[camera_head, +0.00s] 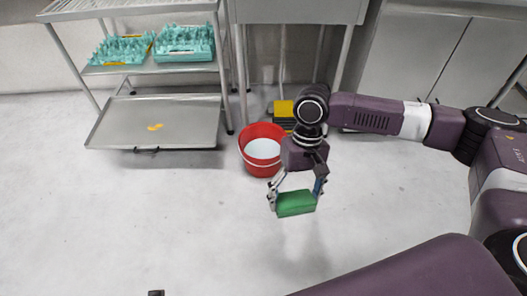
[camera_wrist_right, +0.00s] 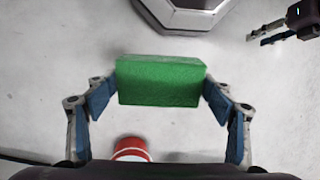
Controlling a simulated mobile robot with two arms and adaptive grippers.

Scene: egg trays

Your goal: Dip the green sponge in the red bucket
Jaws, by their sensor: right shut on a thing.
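The green sponge (camera_head: 296,204) is held in the air between the fingers of my right gripper (camera_head: 297,196). In the right wrist view the sponge (camera_wrist_right: 158,82) spans the gap between the two fingers (camera_wrist_right: 160,92). The red bucket (camera_head: 257,170) stands on the floor, left of and behind the sponge in the head view, with a pale surface inside. Part of the bucket (camera_wrist_right: 131,144) shows at the bottom of the right wrist view. The sponge is outside the bucket. My left gripper (camera_wrist_right: 272,33) shows at the upper right of the wrist view; its opening is unclear.
A yellow and black object (camera_head: 284,108) sits behind the bucket, partly hidden by my arm. The floor in front is clear.

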